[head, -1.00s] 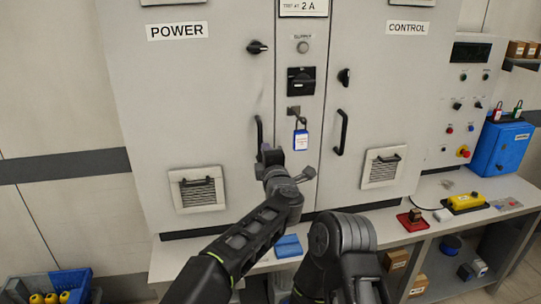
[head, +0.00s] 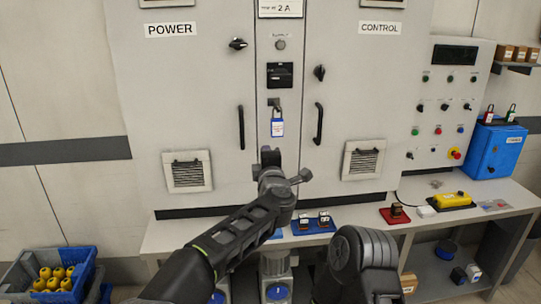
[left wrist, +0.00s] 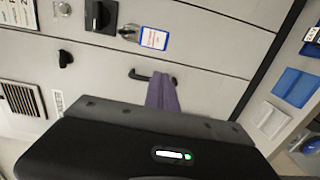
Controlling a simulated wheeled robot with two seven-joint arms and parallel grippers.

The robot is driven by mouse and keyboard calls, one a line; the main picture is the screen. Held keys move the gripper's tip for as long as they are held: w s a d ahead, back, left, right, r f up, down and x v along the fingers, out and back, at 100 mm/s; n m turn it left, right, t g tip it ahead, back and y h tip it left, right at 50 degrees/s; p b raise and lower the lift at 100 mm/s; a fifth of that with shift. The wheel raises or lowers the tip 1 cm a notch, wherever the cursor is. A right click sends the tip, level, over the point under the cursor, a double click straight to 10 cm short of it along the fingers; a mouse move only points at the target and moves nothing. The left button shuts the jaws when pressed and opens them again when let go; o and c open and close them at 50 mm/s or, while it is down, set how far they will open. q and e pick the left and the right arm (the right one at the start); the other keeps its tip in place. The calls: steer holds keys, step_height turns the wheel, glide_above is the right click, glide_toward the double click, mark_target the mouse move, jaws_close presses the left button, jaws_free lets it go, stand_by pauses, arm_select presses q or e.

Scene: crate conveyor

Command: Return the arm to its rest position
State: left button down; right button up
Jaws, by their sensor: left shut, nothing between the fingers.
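My left gripper (head: 270,157) is shut and empty in front of the cabinet's middle strip, on an outstretched arm. In the left wrist view its fingers (left wrist: 163,92) are together, with a door handle (left wrist: 139,75) behind them. A blue-and-white tagged padlock (head: 277,127) hangs from the hasp under the black rotary switch (head: 280,75). The gripper is below the padlock and apart from it. The padlock also shows in the left wrist view (left wrist: 153,39). Part of my right arm shows at the bottom of the head view; its gripper is not in view.
The grey cabinet (head: 220,100) with two door handles stands close in front. A bench (head: 375,222) along its base bears a blue mat (head: 313,226), a red tray (head: 395,216) and a yellow device (head: 453,201). A blue crate (head: 78,272) of yellow items stands lower left.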

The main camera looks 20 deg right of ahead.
stand_by(0.3)
arm_select(q)
steer(key=s+a+f+m+g, duration=0.15)
steer(key=a+f+m, duration=0.3)
steer(key=f, duration=0.75)
steer(key=a+f+m+g, duration=0.3)
steer(key=a+f, duration=0.3)
steer(key=f, duration=0.6)
steer(key=s+a+f+m+g, duration=0.1)
steer(key=s+a+f+g, duration=0.1)
steer(key=s+a+f, duration=0.45)
steer(key=s+a+f+m+g, duration=0.2)
steer(key=s+a+f, duration=0.1)
steer(key=f, duration=0.6)
steer(key=s+a+f+m+g, duration=0.1)
steer(key=s+a+f+g, duration=0.1)
steer(key=s+a+f, duration=0.45)
steer(key=s+a+f+m+g, duration=0.1)
steer(key=s+a+f+g, duration=0.2)
steer(key=s, duration=0.6)
steer(key=s+a+f+g, duration=0.1)
steer(key=s+a, duration=0.1)
steer(key=s, duration=0.8)
steer(key=s+a+f+g, duration=0.2)
steer(key=s+a, duration=0.1)
steer(key=s, duration=0.7)
steer(key=shift+s+m, duration=0.15)
steer(key=shift+m, duration=0.3)
steer(key=shift+a, duration=0.1)
